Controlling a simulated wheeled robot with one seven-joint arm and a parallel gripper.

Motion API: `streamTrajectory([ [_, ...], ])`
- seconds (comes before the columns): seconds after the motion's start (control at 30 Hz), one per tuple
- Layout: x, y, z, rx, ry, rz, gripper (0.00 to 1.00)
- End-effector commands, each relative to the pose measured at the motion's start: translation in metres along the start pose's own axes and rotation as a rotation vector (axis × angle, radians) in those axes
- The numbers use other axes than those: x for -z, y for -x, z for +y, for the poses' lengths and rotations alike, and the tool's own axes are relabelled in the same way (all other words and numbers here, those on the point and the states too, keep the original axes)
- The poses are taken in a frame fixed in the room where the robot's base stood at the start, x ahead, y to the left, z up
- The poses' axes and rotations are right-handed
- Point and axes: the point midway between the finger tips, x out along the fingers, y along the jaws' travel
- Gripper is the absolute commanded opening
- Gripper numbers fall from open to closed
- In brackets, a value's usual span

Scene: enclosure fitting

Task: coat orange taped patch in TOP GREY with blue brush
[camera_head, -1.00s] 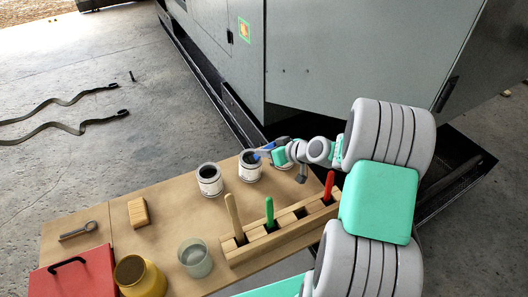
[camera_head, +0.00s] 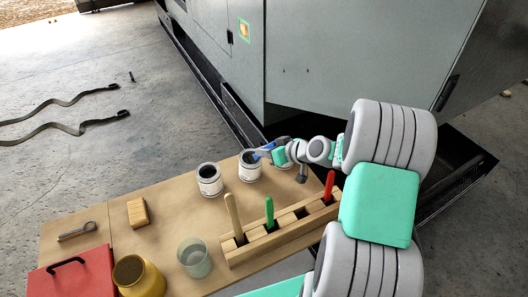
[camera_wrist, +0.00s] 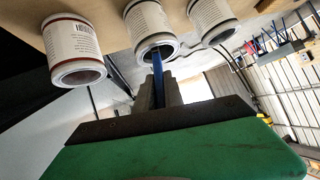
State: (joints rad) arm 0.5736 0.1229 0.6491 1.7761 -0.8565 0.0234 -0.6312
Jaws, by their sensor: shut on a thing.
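The blue brush (camera_head: 267,148) is held in my gripper (camera_head: 279,155), tilted, its lower end at the mouth of the middle paint can (camera_head: 250,172). In the wrist view the blue brush (camera_wrist: 157,70) runs from between the fingers to the middle can's opening (camera_wrist: 150,30). The bristles are hidden, so I cannot tell how deep they sit. The labels are too small to read, so I cannot tell which can is TOP GREY. The taped patch (camera_head: 243,30), small with a bright green and orange outline, is on the grey enclosure's (camera_head: 330,60) side face.
One can (camera_head: 209,185) stands left of the middle can; another is partly behind my gripper. A wooden rack (camera_head: 285,235) holds a green brush (camera_head: 269,212), a red one (camera_head: 329,185) and a wooden-handled one (camera_head: 233,215). A glass jar (camera_head: 195,260) and yellow pot (camera_head: 140,278) stand at the front.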

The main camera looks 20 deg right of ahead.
Motion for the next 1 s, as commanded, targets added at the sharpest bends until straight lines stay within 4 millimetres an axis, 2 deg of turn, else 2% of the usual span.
streamTrajectory([
  [0.03, -0.006, -0.001, 0.0, 0.0, -0.006, -0.01, 0.0],
  [0.4, -0.005, 0.0, -0.001, 0.001, -0.007, -0.011, 0.0],
  [1.0, 0.045, 0.031, -0.011, 0.0, -0.001, -0.003, 0.0],
])
